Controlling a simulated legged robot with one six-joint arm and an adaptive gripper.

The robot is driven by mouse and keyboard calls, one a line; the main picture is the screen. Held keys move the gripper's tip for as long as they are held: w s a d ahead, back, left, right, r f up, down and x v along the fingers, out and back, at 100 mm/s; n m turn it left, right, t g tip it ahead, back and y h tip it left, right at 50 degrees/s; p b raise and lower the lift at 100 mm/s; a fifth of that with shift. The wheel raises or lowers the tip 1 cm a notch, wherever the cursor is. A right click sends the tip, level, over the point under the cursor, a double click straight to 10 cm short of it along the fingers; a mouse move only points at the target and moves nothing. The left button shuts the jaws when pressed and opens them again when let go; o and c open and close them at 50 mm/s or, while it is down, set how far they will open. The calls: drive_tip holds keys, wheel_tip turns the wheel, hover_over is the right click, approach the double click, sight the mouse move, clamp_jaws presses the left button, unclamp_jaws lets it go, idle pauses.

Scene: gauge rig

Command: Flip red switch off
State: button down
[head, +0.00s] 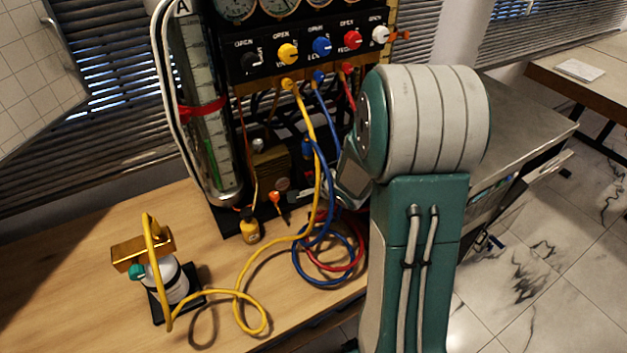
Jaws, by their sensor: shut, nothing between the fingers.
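The red switch (352,40) is a round red knob on the black panel (262,67) of the gauge rig, at the top middle of the head view. It sits between a blue knob (321,47) and a white knob (380,35). The word OPEN is printed above it, and a red hose leaves the panel below it. The knob's exact pointer direction is too small to tell. My arm's green and white links stand to the right of the panel and below the red switch. My gripper does not show in this view.
Yellow, blue and red hoses (314,145) hang from the panel and coil on the wooden table (90,265). A white bottle with a yellow hose (172,281) stands at the table's left. A glass tube column (207,130) rises left of the panel. A metal counter (530,115) is at the right.

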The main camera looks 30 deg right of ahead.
drive_tip(key=shift+w+f, duration=0.15)
idle(0.3)
drive_tip(key=shift+r, duration=0.8)
